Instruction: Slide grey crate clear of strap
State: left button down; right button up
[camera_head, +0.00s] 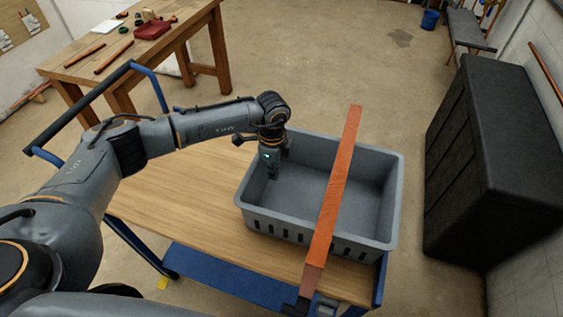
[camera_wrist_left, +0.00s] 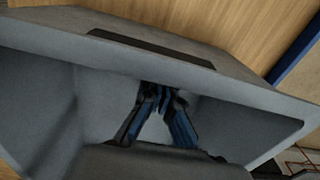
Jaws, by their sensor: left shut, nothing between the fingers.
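The grey crate (camera_head: 385,190) sits on the right part of the cart's wooden top. An orange strap (camera_head: 336,190) runs across its open top from the far side to the near side, right of its middle. The strap's near end meets dark and grey hardware (camera_head: 325,307) at the cart's front edge. My left gripper (camera_head: 272,176) points down inside the crate's left part, left of the strap. In the left wrist view its fingers (camera_wrist_left: 164,90) are closed together, empty, close to a crate wall (camera_wrist_left: 110,57); contact cannot be told. My right gripper is not in view.
The cart's wooden top (camera_head: 170,200) is bare left of the crate. A blue-and-black handle (camera_head: 80,105) rises at its left. A large black cabinet (camera_head: 490,160) stands to the right, apart from the cart. A workbench (camera_head: 130,50) stands behind at left; open floor lies between.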

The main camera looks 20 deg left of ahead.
pick_arm(q)
jog(key=shift+s+a, duration=0.1)
jog(key=shift+a, duration=0.8)
jog(key=shift+f, duration=0.1)
jog(key=shift+d, duration=0.1)
